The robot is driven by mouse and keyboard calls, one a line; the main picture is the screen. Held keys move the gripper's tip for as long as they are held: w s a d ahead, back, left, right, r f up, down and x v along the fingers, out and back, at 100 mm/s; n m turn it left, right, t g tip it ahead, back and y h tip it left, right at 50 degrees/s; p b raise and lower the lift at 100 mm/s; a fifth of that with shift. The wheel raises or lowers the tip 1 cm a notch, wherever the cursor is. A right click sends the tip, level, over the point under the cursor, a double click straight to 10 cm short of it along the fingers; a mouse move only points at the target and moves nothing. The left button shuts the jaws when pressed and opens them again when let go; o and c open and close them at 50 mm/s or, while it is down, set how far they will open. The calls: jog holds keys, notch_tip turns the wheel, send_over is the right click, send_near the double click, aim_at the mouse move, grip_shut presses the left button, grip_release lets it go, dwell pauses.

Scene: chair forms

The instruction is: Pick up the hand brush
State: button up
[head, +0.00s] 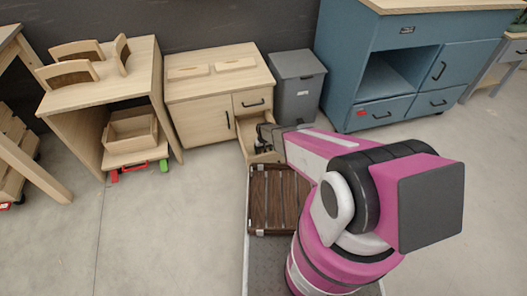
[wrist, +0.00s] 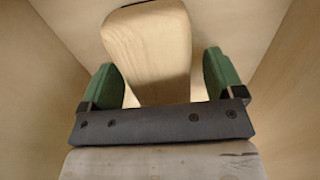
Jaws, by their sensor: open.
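A pale wooden piece with rounded corners, likely the hand brush (wrist: 150,38), lies in the open drawer (head: 247,146) of the light wooden cabinet. No bristles show, and its near end is hidden behind the dark bar of my gripper. My gripper (wrist: 158,62) is open, with one green finger on each side of the wooden piece. A gap shows beside the right finger; whether the left one touches is hard to tell. In the head view my gripper (head: 266,138) is at the drawer, and the brush cannot be made out there.
Pale drawer walls (wrist: 285,95) rise close on both sides of my gripper. A grey bin (head: 298,85) stands right of the wooden cabinet (head: 200,112), and a blue cabinet (head: 345,60) stands farther right. A brown slatted thing (head: 280,200) lies in front of the drawer.

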jog(key=c, duration=1.2)
jog(key=shift+o, duration=0.2)
jog(key=shift+r, duration=0.2)
notch_tip(320, 180, up, 10)
jog(key=shift+f, duration=0.15)
jog(key=o, duration=0.3)
jog(key=shift+c, duration=0.3)
